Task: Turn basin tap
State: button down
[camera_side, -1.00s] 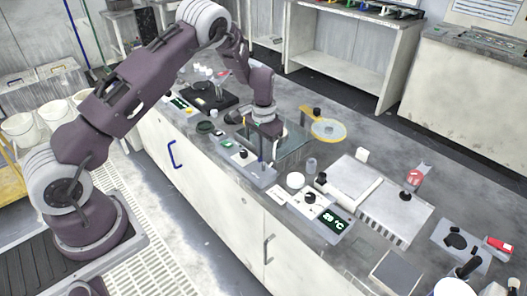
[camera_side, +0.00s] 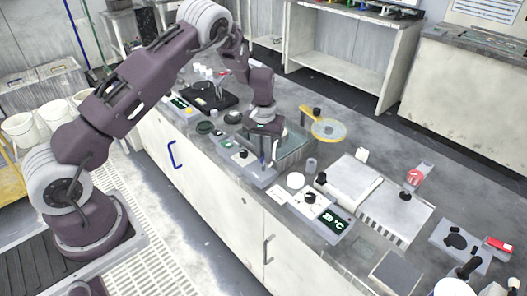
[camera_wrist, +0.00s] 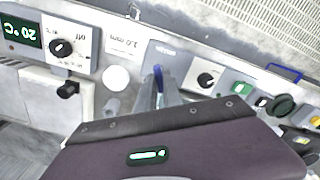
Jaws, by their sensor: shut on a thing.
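The basin (camera_side: 296,148) is set into the grey worktop behind my gripper in the side view. The basin tap's blue lever (camera_wrist: 158,74) stands upright at the worktop's front side in the wrist view. My gripper (camera_wrist: 159,88) has its grey fingers on either side of the lever and is shut on it. In the side view my gripper (camera_side: 266,157) points down at the basin's front edge. The fingers hide the lower part of the tap, and my wrist covers much of the basin.
A dial panel with a temperature display (camera_side: 332,218) and a white round cap (camera_side: 295,180) stand to the right. Left of the gripper is a panel with a black knob (camera_side: 242,153). A yellow-rimmed disc (camera_side: 328,130) lies behind. Bare worktop lies between the disc and the white plates.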

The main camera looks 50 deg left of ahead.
aim_at(263, 156)
dwell(0.4)
jog(key=c, duration=1.5)
grip_release()
notch_tip(263, 156, up, 7)
jog(key=shift+r, duration=0.1)
